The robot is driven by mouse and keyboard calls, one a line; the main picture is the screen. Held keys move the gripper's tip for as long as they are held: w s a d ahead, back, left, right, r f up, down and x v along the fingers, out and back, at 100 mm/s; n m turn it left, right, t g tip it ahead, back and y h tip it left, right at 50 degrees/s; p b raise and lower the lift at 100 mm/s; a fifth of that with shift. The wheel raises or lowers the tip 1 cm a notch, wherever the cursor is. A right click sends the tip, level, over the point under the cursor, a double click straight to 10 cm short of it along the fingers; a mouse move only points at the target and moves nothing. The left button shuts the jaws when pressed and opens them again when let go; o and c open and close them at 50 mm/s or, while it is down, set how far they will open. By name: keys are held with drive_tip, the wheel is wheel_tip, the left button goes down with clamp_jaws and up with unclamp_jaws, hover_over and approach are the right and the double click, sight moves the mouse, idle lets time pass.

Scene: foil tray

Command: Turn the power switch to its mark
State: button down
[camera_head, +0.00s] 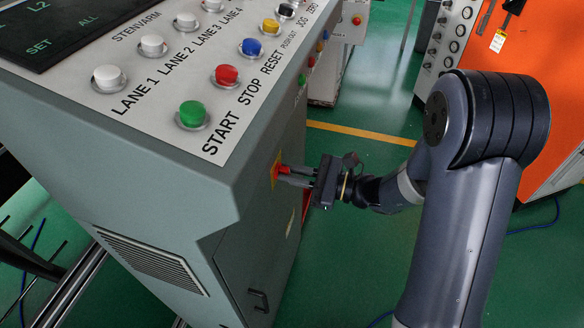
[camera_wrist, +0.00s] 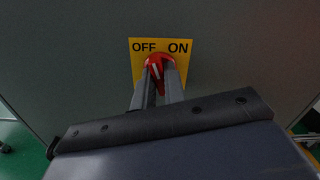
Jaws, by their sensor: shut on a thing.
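The power switch is a red rotary knob (camera_wrist: 159,67) on a yellow plate (camera_wrist: 137,70) marked OFF at upper left and ON at upper right. In the wrist view my gripper (camera_wrist: 160,72) has its two fingers on either side of the knob, shut on it. A white line on the knob is partly visible and points up, slightly left, nearer OFF than ON. The fingers hide the knob's sides. In the head view my gripper (camera_head: 285,175) reaches from the right to the red knob (camera_head: 283,170) on the cabinet's side; the plate's lettering cannot be read there.
The grey cabinet (camera_head: 130,160) has a sloped top panel with several coloured buttons, labelled START, STOP, RESET and more. A cabinet door with a dark handle (camera_head: 258,300) is below the switch. An orange machine (camera_head: 545,90) stands at the right. Green floor (camera_head: 350,265) lies open between them.

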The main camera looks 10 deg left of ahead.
drive_tip(key=m+p, duration=0.4)
drive_tip(key=m, duration=0.2)
drive_tip(key=shift+r+m, duration=0.15)
drive_tip(key=shift+m, duration=0.15)
drive_tip(key=m+p, duration=0.2)
drive_tip(key=m, duration=0.1)
drive_tip(key=shift+p, duration=0.4)
drive_tip(key=shift+m+p, duration=0.8)
drive_tip(key=shift+m, duration=0.7)
drive_tip(key=shift+f, duration=0.2)
drive_tip(key=c, duration=1.5)
unclamp_jaws()
drive_tip(key=shift+o, duration=0.2)
drive_tip(key=d+b, duration=0.1)
drive_tip(key=d, duration=0.9)
drive_tip(key=shift+s+d+b, duration=0.4)
drive_tip(key=shift+s, duration=0.05)
